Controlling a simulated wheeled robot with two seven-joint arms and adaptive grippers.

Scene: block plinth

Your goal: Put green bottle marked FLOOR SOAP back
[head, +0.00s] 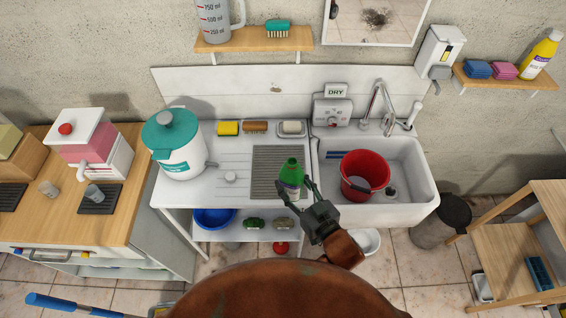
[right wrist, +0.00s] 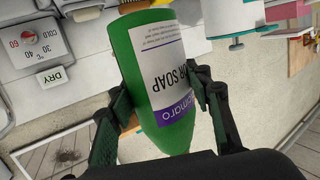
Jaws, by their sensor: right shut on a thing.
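The green bottle (head: 291,173) with a white and purple label is upright in my right gripper (head: 296,187), in front of the grey ribbed mat (head: 270,160) on the sink unit's drainer. In the right wrist view the green bottle (right wrist: 160,85) shows inverted, with "OR SOAP" readable on its label. The two dark fingers of my right gripper (right wrist: 160,105) are shut on its sides. I cannot tell whether its base touches the drainer. My left gripper is not in view.
The sink (head: 408,165) holds a red bucket (head: 365,165). A yellow sponge (head: 228,128), a brown brush (head: 255,127) and a soap dish (head: 291,128) line the drainer's back. A teal-lidded white urn (head: 180,155) stands left. The right shelf (head: 500,82) holds sponges and a yellow bottle (head: 540,55).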

